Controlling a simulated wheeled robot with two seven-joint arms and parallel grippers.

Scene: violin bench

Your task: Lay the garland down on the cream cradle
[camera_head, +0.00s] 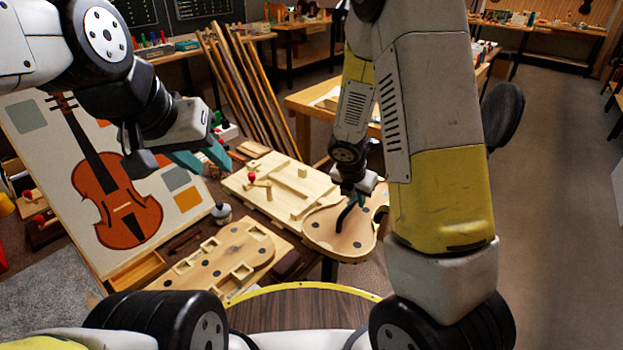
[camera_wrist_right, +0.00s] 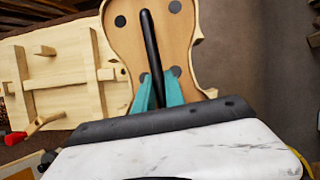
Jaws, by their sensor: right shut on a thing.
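The garland (camera_head: 337,240) is a violin-shaped wooden piece with dark round spots and a black bar handle; it also fills the top middle of the right wrist view (camera_wrist_right: 185,50). My right gripper (camera_head: 354,194) is shut on its black bar, with teal fingers (camera_wrist_right: 158,92) on either side. The cream cradle (camera_head: 243,188) is a pale board with raised wooden blocks on the bench. It lies left of the garland, also in the right wrist view (camera_wrist_right: 68,72). The garland overlaps its right edge in the head view; contact cannot be told. My left gripper (camera_head: 203,158) is open and empty, left of the cradle.
A tan wooden board with pockets (camera_head: 222,262) lies in front of the cradle. A red-knobbed tool (camera_head: 252,178) is at the cradle's left part. A violin picture panel (camera_head: 110,190) leans at left. Long wood strips (camera_head: 250,95) stand behind. Floor is clear at right.

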